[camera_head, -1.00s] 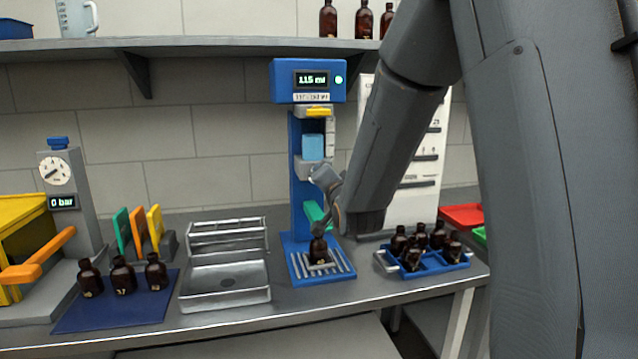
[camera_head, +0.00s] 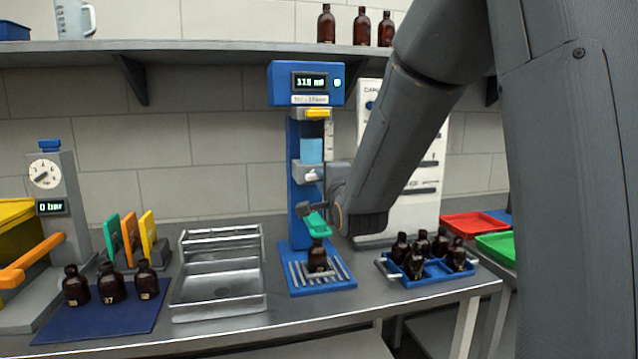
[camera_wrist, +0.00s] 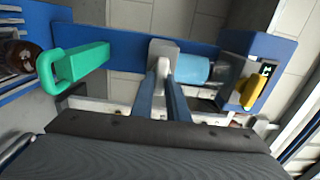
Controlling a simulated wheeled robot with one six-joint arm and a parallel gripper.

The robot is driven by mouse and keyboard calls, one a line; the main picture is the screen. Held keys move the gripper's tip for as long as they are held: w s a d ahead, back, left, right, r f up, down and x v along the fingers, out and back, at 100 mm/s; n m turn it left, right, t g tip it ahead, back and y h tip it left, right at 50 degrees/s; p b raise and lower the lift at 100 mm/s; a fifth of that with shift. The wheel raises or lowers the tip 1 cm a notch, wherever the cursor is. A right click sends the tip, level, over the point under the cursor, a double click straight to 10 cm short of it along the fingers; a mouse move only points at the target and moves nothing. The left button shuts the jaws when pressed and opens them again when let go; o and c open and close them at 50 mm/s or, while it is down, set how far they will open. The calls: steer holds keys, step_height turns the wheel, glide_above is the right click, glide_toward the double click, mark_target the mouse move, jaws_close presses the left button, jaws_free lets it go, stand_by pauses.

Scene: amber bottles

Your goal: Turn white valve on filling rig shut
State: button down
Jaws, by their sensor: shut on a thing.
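The blue filling rig (camera_head: 307,82) stands at the back of the bench with a lit display reading about 115 ml. Its white valve (camera_head: 310,175) sits on the grey block below a light blue cylinder (camera_head: 311,150). In the wrist view the white valve (camera_wrist: 163,68) lies between the two finger tips. My gripper (camera_wrist: 163,78) is shut on it. In the head view my gripper (camera_head: 326,180) reaches the valve from the right, its fingers partly hidden by the wrist. A green handle (camera_wrist: 85,66) sits on the bottle side of the valve.
An amber bottle (camera_head: 317,258) stands on the rig's grated base, below the green handle (camera_head: 318,222). A yellow part (camera_head: 317,113) is above the valve. A blue crate of bottles (camera_head: 425,274) is right; a metal sink-like tray (camera_head: 218,287) is left.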

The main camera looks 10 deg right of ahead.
stand_by(0.5)
steer(key=c, duration=1.7)
jaws_free()
steer(key=shift+s, duration=0.1)
steer(key=shift+s+b, duration=0.85)
steer(key=shift+s, duration=2.95)
